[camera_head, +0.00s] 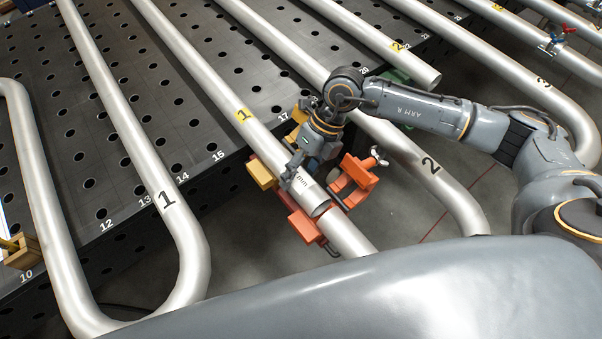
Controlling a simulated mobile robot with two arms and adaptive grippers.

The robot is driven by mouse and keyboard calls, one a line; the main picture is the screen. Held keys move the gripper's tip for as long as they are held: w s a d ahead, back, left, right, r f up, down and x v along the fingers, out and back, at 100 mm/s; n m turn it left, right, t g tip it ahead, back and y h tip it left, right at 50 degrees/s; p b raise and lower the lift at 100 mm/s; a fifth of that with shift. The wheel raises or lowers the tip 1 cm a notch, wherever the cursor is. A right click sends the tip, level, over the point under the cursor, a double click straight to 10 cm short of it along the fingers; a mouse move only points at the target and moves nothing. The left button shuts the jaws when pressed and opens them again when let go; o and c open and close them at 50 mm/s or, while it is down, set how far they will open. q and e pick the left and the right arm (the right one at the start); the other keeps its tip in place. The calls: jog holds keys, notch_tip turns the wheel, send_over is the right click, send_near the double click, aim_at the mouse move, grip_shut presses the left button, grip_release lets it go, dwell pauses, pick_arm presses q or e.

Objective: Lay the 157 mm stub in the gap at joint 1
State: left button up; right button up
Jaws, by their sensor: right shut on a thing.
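The stub (314,197) is a short steel tube with "mm" printed on it. My right gripper (297,172) is shut on it from above. The stub lies roughly in line with the pipe marked with a yellow 1 (217,91) and the lower pipe piece (349,238). Its near end shows a dark open rim over the lower piece, so it looks slightly raised or offset there. The gripper hides its far end, and I cannot tell whether it touches the pipe. An orange clamp (359,172) stands around this joint. My left gripper is not in view.
Yellow blocks (261,174) flank the pipe at the edge of the black perforated table (105,140). A bent pipe marked 1 (150,165) lies left, and a bent pipe marked 2 (440,180) passes beneath my right arm. The floor shows beyond the table edge.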

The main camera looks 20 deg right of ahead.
jog(key=shift+a+f, duration=0.1)
jog(key=o, duration=1.7)
jog(key=shift+w+f, duration=0.1)
jog(key=shift+w, duration=0.05)
jog(key=shift+w+r, duration=0.15)
jog(key=shift+r, duration=0.25)
jog(key=v, duration=1.1)
jog(key=shift+d+r, duration=0.25)
